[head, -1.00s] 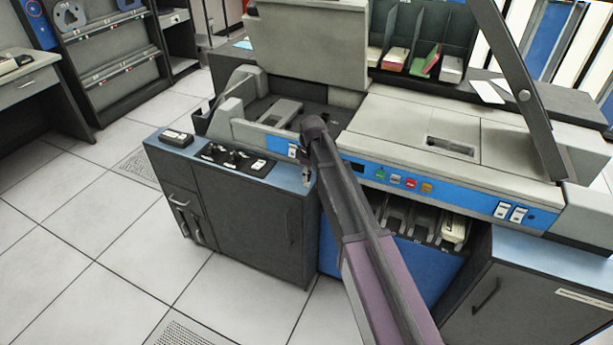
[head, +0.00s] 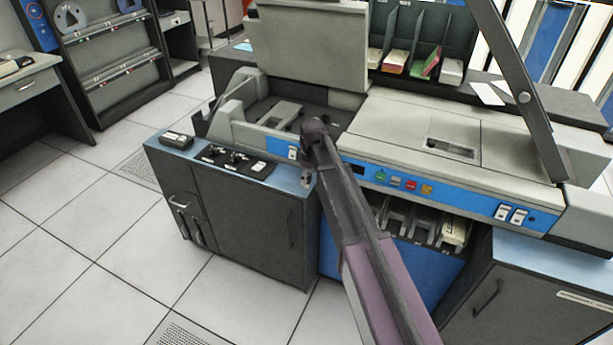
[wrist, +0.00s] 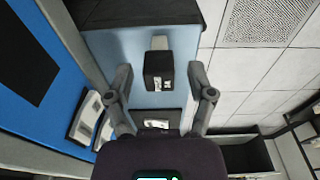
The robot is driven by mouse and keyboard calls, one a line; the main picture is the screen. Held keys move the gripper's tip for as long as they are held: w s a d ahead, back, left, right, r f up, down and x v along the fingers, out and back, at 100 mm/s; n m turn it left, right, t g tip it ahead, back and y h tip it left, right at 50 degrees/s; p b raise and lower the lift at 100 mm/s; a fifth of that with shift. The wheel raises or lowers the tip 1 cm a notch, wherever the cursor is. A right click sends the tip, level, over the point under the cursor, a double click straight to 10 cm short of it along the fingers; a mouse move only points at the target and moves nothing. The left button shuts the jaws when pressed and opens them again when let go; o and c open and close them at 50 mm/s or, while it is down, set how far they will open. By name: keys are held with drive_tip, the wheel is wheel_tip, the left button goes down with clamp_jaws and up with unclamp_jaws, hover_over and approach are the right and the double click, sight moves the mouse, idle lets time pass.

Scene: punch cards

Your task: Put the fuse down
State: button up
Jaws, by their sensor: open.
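The fuse (wrist: 158,71) is a dark block with a small white label and a pale end piece. In the wrist view it is over the light blue cabinet top (wrist: 190,75). My gripper (wrist: 164,76) is open, with one finger on each side of the fuse and visible gaps between. The fuse looks set on the blue top, but I cannot tell contact for certain.
The cabinet top (head: 208,143) also carries a black control panel (head: 232,161) and a small dark box (head: 176,140). The card machine's blue front panel (head: 440,195) with buttons and switches stands close to my arm. Tiled floor (head: 105,240) is open at left.

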wheel_tip(320, 180, up, 12)
drive_tip(key=d+p, duration=0.1)
drive_tip(key=p, duration=1.1)
drive_tip(key=shift+s, duration=0.25)
idle(0.6)
drive_tip(key=s+d+m+h, duration=0.1)
drive_tip(key=s+d+m, duration=1.3)
drive_tip(key=s+d, duration=0.8)
drive_tip(key=shift+s+g, duration=0.3)
drive_tip(key=shift+s, duration=0.7)
drive_tip(key=shift+c, duration=0.9)
